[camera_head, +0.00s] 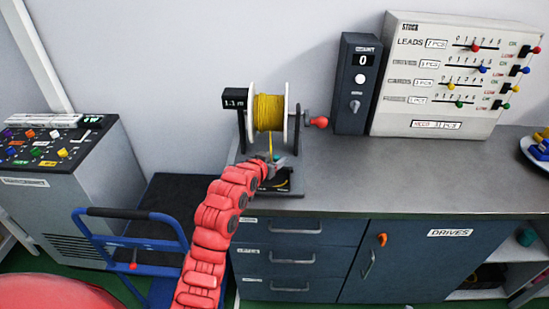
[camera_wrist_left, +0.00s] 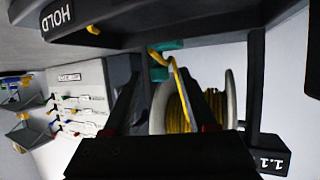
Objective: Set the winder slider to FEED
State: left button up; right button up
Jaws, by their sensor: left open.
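The winder holds a white-flanged spool of yellow wire (camera_head: 268,112) above a dark base (camera_head: 290,190), with a small display reading 1.1 m. In the left wrist view the base edge carries a HOLD label (camera_wrist_left: 57,20), with a small yellow piece (camera_wrist_left: 92,29) beside it; I cannot tell whether that is the slider knob or wire. No FEED label is readable. My left gripper (camera_head: 271,167) is low in front of the spool, over the base, partly hiding it.
A red crank knob (camera_head: 319,122) sticks out right of the spool. A blue cart (camera_head: 130,240) stands left.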

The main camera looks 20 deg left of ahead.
pick_arm(q)
grip_shut()
jog(key=shift+a, duration=0.1)
dwell(1.3)
